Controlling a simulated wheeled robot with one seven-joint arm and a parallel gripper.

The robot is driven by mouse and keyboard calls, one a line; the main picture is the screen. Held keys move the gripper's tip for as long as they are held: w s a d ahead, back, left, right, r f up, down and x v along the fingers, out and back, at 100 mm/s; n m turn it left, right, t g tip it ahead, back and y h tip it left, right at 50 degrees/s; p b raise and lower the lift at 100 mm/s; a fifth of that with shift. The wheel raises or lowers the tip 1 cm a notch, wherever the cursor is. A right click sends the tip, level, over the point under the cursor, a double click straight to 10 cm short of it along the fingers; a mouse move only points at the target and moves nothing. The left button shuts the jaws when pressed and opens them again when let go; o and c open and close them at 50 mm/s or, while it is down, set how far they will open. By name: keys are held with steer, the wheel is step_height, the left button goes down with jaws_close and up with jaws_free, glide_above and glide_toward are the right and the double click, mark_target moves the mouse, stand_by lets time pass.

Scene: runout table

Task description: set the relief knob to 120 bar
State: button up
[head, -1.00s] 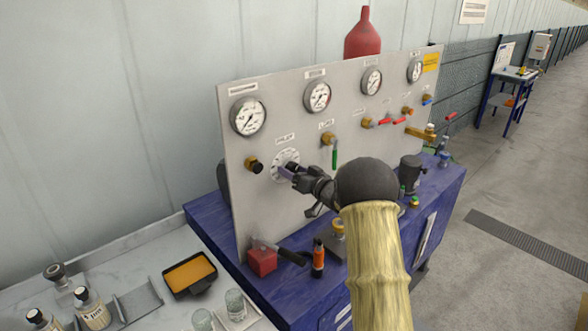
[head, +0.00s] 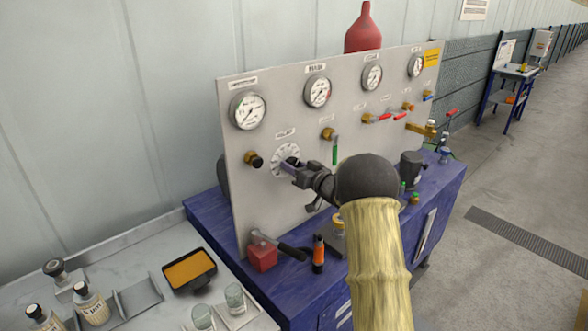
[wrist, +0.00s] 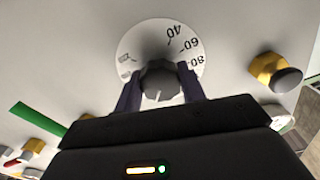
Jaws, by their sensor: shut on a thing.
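The relief knob (wrist: 160,84) is a dark grey round knob on a white dial plate (wrist: 135,40) marked 40, 60 and 80 on its visible part. A pale line on the knob points down in the wrist view, where the panel appears roughly upside down; the numbers there are hidden by my gripper. My gripper (wrist: 161,80) is shut on the knob, one dark finger on each side. In the head view my gripper (head: 291,166) reaches the dial (head: 280,153) from the right, and the knob is mostly covered.
A brass fitting with a black knob (head: 253,160) is left of the dial. A green-handled valve (head: 333,148) is to the right. Gauges (head: 248,110) line the panel's top. A red block (head: 262,255) and an orange-banded bottle (head: 318,255) stand on the blue bench below.

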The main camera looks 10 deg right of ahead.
steer(key=n+b, duration=0.1)
steer(key=b, duration=0.1)
steer(key=n+b, duration=0.4)
steer(key=shift+f, duration=0.3)
steer(key=n+b, duration=0.3)
steer(key=shift+r+n+b, duration=0.25)
steer(key=shift+n+b, duration=1)
steer(key=shift+n, duration=0.25)
steer(key=o, duration=1)
steer(key=shift+d, duration=0.1)
